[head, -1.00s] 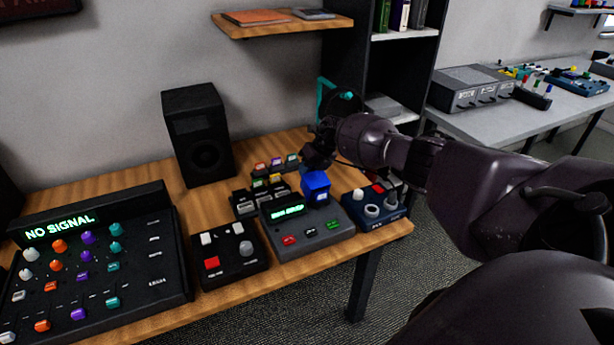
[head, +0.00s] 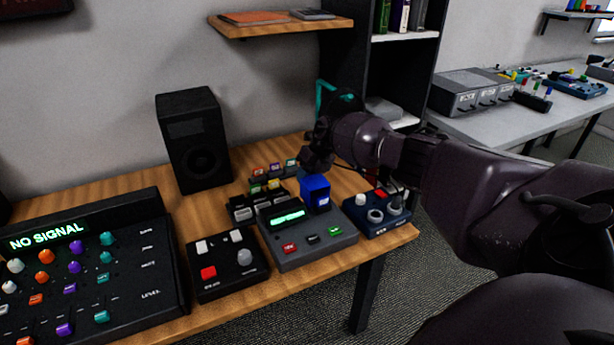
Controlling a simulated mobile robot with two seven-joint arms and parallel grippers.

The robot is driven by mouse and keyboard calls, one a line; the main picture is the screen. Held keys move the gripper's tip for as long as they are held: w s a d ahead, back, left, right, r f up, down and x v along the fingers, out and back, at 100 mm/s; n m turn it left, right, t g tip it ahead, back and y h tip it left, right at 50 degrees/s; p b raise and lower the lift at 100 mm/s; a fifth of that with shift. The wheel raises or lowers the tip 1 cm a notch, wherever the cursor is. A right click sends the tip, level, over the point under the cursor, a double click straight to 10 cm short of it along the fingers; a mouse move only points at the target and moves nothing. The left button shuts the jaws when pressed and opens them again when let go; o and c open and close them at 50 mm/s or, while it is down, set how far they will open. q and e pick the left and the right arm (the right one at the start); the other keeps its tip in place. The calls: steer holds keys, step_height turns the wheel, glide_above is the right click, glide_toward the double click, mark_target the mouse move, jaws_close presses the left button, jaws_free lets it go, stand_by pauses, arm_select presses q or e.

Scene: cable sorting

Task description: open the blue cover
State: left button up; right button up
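The blue cover (head: 315,192) is a small blue box-like piece at the back right of a grey device (head: 310,245) with a green display and red and green buttons. My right gripper (head: 316,162) is dark and comes in from the right. It is just above and behind the blue cover. I cannot tell whether it touches the cover, and its finger opening is too dark to make out. Whether the cover is tilted on its hinge is unclear. My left gripper is out of view.
A black button box (head: 227,265) and a mixer with a NO SIGNAL display (head: 85,265) are to the left. A dark blue knob box (head: 378,213) is close on the right. Several small coloured-label blocks (head: 262,195) are behind. A black speaker (head: 194,140) stands at the back.

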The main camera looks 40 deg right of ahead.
steer(key=shift+o, duration=1.2)
steer(key=shift+r, duration=0.55)
step_height(320, 180, up, 5)
steer(key=shift+f+p, duration=0.15)
steer(key=shift+p, duration=0.5)
step_height(320, 180, up, 14)
steer(key=p, duration=0.1)
steer(key=shift+w, duration=0.1)
